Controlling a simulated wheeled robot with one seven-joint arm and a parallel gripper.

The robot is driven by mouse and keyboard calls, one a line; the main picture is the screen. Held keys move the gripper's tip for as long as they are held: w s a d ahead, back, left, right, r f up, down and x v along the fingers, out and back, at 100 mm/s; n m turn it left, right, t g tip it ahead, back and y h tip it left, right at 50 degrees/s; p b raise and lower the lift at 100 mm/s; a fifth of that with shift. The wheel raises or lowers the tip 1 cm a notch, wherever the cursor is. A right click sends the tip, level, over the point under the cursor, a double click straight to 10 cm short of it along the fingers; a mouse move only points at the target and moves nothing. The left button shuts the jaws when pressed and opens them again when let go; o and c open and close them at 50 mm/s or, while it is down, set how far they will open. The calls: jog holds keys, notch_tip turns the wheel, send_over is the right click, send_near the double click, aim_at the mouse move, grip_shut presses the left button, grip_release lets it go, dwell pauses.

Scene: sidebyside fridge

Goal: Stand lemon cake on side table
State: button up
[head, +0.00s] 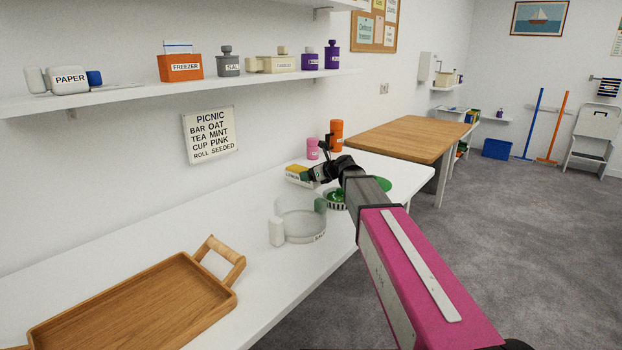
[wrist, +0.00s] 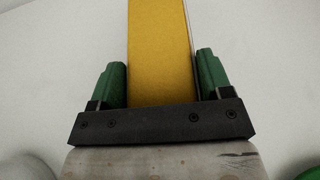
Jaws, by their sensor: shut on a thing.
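The lemon cake is a yellow-topped box with a white labelled side (head: 298,176), at the far part of the white table in the head view. My gripper (head: 310,174) is at its right end. In the wrist view the yellow box (wrist: 160,45) lies between the green fingers of my gripper (wrist: 161,78), which is shut on it. Whether the box touches the white surface under it cannot be told. A wooden-topped table (head: 410,135) stands beyond the white table (head: 150,265); no label shows which is the side table.
A clear round container (head: 303,226) and a green item (head: 383,184) are near my arm. Pink (head: 312,149) and orange (head: 336,135) containers stand behind the gripper. A wooden tray (head: 130,305) lies at the front left. The wooden tabletop is bare.

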jog(key=shift+f, duration=0.8)
jog(key=shift+f, duration=0.15)
jog(key=o, duration=1.2)
jog(key=v, duration=1.2)
jog(key=shift+r, duration=0.25)
